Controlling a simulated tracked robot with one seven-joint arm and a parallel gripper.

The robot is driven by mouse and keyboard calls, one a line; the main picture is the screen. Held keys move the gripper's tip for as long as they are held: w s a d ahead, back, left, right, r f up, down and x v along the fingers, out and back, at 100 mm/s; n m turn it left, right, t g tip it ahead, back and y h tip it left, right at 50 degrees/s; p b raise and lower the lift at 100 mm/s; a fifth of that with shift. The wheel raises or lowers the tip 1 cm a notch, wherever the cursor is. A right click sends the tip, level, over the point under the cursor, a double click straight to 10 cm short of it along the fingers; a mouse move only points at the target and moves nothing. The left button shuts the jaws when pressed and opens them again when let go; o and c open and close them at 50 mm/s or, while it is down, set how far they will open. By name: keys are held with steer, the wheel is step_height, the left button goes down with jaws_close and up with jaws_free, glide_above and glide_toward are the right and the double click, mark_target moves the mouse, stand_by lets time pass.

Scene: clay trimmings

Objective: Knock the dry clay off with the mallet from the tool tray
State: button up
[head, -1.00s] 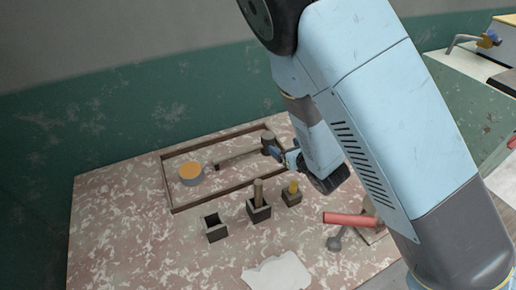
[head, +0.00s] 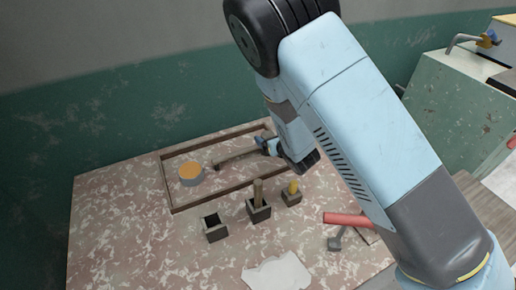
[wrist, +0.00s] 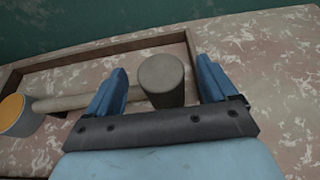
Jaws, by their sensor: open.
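The mallet lies in the shallow wooden-rimmed tool tray (head: 172,187). Its pale handle (head: 236,158) points left in the head view, and its head is hidden there behind my gripper (head: 268,147). In the wrist view the round grey-brown mallet head (wrist: 162,76) shows between the two blue fingers of my gripper (wrist: 160,68), which are spread open with gaps on both sides. The handle (wrist: 85,101) runs left behind the left finger. I cannot tell how far the fingers reach down around the head. I cannot make out the dry clay for certain.
A tub with an orange top (head: 191,174) sits in the tray's left part. In front stand an empty dark square holder (head: 214,229), one with a wooden handle (head: 259,211) and one with a yellow piece (head: 291,195). A red-handled tool (head: 345,219) and white sheet (head: 278,272) lie nearer.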

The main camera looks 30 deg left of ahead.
steer(key=shift+x, duration=1.1)
steer(key=shift+c, duration=0.5)
steer(key=c, duration=1.2)
steer(key=shift+r, duration=0.1)
steer(key=shift+c, duration=0.2)
